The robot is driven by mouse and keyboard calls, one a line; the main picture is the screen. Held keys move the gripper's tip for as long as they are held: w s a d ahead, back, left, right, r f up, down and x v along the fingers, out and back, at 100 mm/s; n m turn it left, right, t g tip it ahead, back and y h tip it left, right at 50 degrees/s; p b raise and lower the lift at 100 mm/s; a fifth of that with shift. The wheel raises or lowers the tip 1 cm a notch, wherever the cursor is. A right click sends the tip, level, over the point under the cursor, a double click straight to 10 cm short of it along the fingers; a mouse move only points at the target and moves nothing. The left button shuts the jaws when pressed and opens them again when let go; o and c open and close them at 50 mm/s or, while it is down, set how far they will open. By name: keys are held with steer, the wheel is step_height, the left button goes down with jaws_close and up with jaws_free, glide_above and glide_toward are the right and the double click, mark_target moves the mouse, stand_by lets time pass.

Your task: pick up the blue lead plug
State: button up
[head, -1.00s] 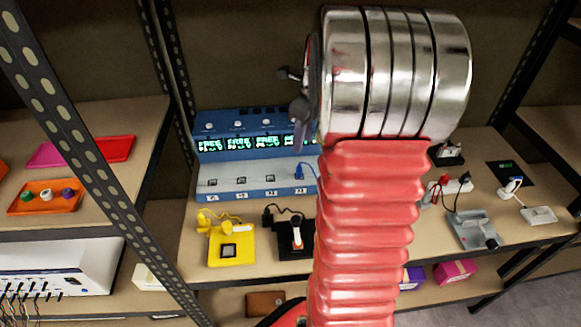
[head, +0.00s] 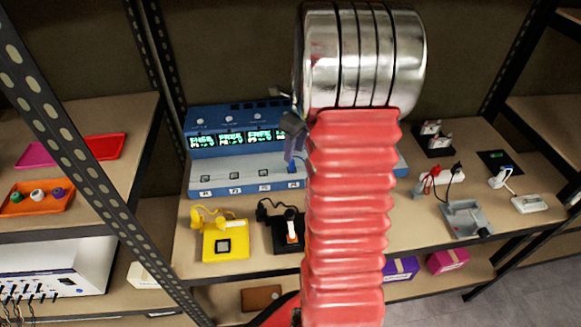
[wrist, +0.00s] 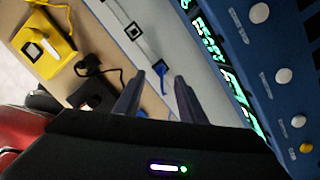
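The blue lead plug (wrist: 160,70) shows in the wrist view on the pale front ledge of the blue unit (wrist: 268,60), by a small dark square socket. My gripper (wrist: 157,88) is open, its two fingers apart, with the plug showing between and just beyond their tips. I cannot tell how far below the fingers the plug is. In the head view my gripper (head: 290,150) hangs over the right part of the ledge of the blue unit (head: 215,180), and it and my arm hide most of the plug.
A yellow device (head: 225,240) and a black device (head: 287,236) with cords stand in front of the blue unit. A shelf post (head: 95,165) rises at the left.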

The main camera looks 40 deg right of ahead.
mark_target(292, 167)
steer(key=shift+w+f, duration=0.15)
steer(key=shift+f, duration=0.6)
steer(key=shift+w+f, duration=0.2)
steer(key=shift+f, duration=0.65)
steer(key=shift+w+f, duration=0.15)
steer(key=shift+f, duration=0.75)
steer(key=shift+w+f, duration=0.2)
steer(key=shift+f, duration=0.65)
jaws_close()
